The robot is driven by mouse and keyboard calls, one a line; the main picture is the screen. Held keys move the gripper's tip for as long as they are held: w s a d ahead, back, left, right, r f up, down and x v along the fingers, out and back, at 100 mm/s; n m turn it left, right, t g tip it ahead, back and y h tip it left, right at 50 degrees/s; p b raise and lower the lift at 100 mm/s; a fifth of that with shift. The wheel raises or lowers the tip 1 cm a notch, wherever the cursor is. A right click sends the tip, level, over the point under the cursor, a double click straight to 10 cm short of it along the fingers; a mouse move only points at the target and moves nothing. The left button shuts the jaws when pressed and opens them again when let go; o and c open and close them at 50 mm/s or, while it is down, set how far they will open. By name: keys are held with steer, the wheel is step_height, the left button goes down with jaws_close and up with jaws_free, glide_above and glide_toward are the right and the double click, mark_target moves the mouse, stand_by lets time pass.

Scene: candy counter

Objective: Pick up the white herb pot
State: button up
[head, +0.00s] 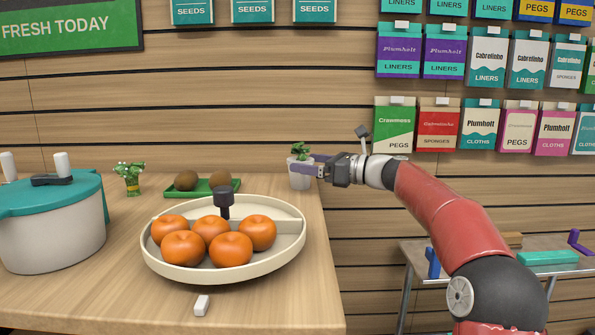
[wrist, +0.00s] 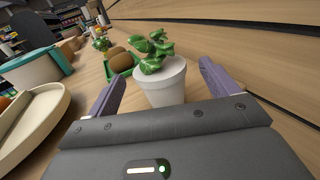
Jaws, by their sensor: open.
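The white herb pot (head: 300,174) with a green leafy plant stands at the back right corner of the wooden counter in the head view. In the wrist view, the white herb pot (wrist: 163,84) stands upright just ahead, its lower part hidden behind my gripper's body. My gripper (wrist: 160,82) is open, with one purple finger to the left of the pot and one to the right. In the head view, my gripper (head: 306,168) reaches in from the right at the height of the pot and partly covers it.
A round tray (head: 284,256) of orange fruits stands in front of the pot. A green tray (head: 226,190) with brown round items is to its left. A pot with a teal lid (head: 50,235) stands far left. The slatted wall (wrist: 240,45) is close on the right.

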mark_target(294, 158)
steer(key=x, duration=0.5)
steer(key=shift+r+p, duration=0.1)
steer(key=shift+p, duration=0.2)
steer(key=shift+s, duration=0.1)
steer(key=c, duration=1.2)
